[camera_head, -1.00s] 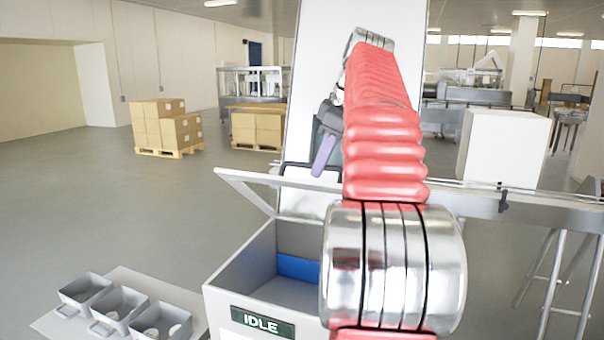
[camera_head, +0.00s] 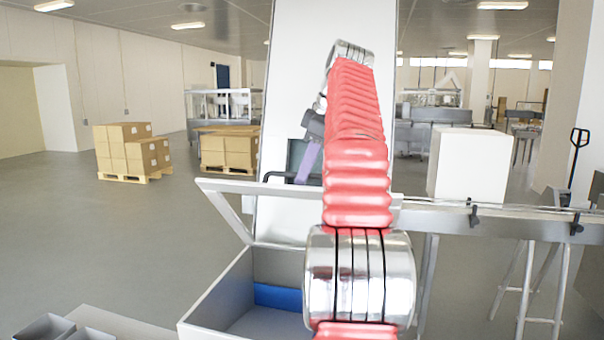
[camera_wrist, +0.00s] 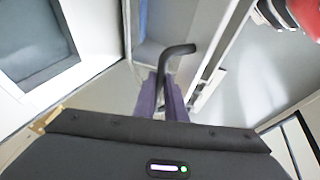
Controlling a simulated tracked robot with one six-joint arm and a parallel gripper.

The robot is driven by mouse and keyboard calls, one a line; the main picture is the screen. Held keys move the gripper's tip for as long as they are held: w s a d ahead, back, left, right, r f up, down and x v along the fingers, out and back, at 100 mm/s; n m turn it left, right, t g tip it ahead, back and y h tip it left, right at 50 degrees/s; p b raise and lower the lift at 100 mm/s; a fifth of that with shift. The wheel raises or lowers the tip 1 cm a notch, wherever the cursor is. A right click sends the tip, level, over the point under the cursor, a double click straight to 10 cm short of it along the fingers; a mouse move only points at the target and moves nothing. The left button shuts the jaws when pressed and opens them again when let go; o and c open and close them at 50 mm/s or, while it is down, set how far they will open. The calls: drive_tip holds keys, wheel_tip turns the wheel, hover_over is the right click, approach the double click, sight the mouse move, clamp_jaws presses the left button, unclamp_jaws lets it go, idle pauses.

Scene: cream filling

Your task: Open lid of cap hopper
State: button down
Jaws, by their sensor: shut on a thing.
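The cap hopper (camera_head: 215,298) is an open-topped pale box at the lower middle of the head view, with blue inside. Its lid (camera_head: 240,187) is raised and tilted above the box, hinged side low. A black bent handle (camera_wrist: 180,49) is on the lid; it also shows in the head view (camera_head: 272,176). My gripper (camera_wrist: 170,90) has purple fingers, shut on the handle in the wrist view. It also shows in the head view (camera_head: 306,165), at the lid's upper edge. My red arm hides the right part of the hopper and lid.
A white upright panel (camera_head: 290,60) stands behind my arm. A rail with a white box (camera_head: 468,165) runs to the right. Grey trays (camera_head: 45,328) are at the lower left. Stacked cartons (camera_head: 132,150) stand farther back, with open floor before them.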

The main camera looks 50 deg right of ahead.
drive_tip(key=shift+d+f, duration=0.25)
drive_tip(key=shift+f, duration=0.1)
drive_tip(key=c, duration=2.1)
unclamp_jaws()
drive_tip(key=shift+d, duration=0.1)
drive_tip(key=o, duration=0.3)
drive_tip(key=shift+r, duration=0.2)
drive_tip(key=shift+a, duration=0.2)
drive_tip(key=shift+r, duration=0.15)
drive_tip(key=shift+s+r, duration=0.2)
drive_tip(key=shift+r, duration=0.3)
drive_tip(key=shift+v, duration=0.8)
drive_tip(key=s, duration=1.2)
